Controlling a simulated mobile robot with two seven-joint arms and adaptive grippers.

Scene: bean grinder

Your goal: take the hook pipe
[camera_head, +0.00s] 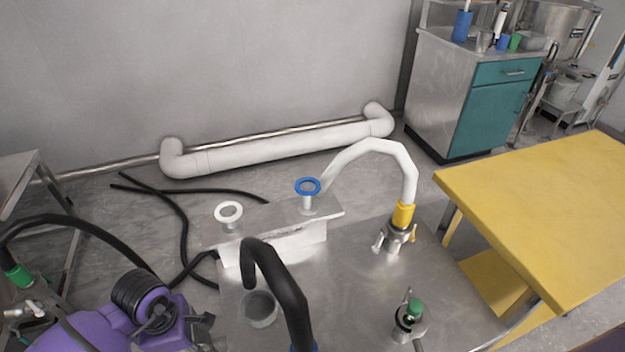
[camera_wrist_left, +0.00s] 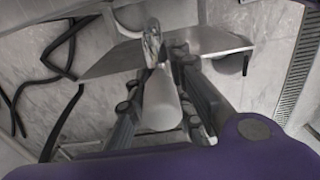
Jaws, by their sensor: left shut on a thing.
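A white hook-shaped pipe (camera_head: 375,148) stands on the steel table (camera_head: 345,285), its lower end in a yellow collar (camera_head: 403,214). A black hook-shaped pipe (camera_head: 282,282) rises in the front middle; its foot is cut off by the picture's lower edge. My purple left arm is at the lower left of the head view. In the wrist view my left gripper (camera_wrist_left: 161,103) is shut on a pale, rounded piece (camera_wrist_left: 159,106); I cannot tell which part it is. In the head view the fingertips are not clear. My right gripper is not in view.
A blue ring (camera_head: 307,186) and a white ring (camera_head: 228,211) sit on a raised metal shelf. A green-topped fitting (camera_head: 411,312) stands on the front right of the steel table. Black hoses (camera_head: 182,225) lie on the floor at left. A yellow table (camera_head: 550,205) stands at right.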

